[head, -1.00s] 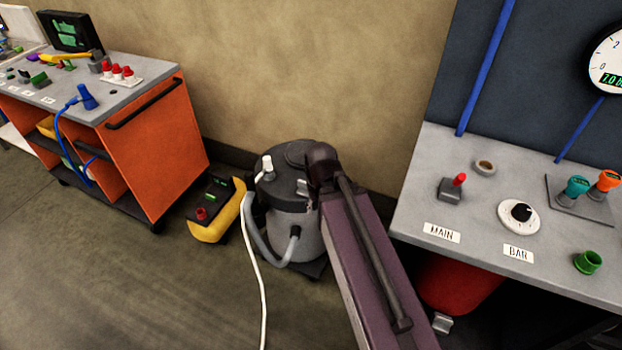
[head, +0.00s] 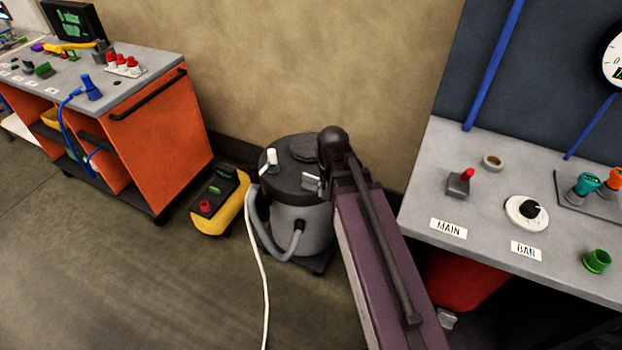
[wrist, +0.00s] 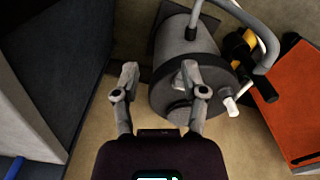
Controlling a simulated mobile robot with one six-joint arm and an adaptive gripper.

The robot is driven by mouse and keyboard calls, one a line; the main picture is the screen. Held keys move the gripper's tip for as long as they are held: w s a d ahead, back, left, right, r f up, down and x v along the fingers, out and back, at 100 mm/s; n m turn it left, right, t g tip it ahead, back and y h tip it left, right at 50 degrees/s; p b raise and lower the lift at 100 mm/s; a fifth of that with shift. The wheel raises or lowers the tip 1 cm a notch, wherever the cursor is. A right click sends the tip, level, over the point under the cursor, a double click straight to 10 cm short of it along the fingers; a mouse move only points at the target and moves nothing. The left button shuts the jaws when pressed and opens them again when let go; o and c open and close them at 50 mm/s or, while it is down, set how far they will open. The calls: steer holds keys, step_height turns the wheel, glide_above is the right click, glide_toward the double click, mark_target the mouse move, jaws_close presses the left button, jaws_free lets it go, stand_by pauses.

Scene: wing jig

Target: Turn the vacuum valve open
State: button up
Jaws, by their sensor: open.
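No part labelled as a vacuum valve can be read in these views. A grey vacuum cleaner (head: 300,218) with a dark lid stands on the floor by the wall. A small white lever-like part (head: 272,157) sits on its lid; a white part (wrist: 231,106) also shows on it in the wrist view. My arm hides the gripper in the head view.
The grey bench (head: 470,205) holds a red-tipped switch (head: 461,183), a white dial (head: 527,212) and a green fitting (head: 597,261). A yellow-black unit (head: 220,203) stands left of the vacuum cleaner. An orange cart (head: 160,140) is further left. A white cable crosses the floor.

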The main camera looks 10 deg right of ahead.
steer(key=w+f+m+b, duration=0.4)
steer(key=w+m, duration=0.6)
steer(key=w, duration=0.3)
steer(key=m+b, duration=0.3)
steer(key=m, duration=0.9)
glide_above(312, 176)
steer(key=shift+f, duration=1.55)
steer(key=shift+f, duration=0.2)
step_height(312, 176, down, 13)
steer(key=b, duration=1.3)
steer(key=shift+f+b, duration=0.2)
steer(key=shift+b, duration=0.1)
jaws_close()
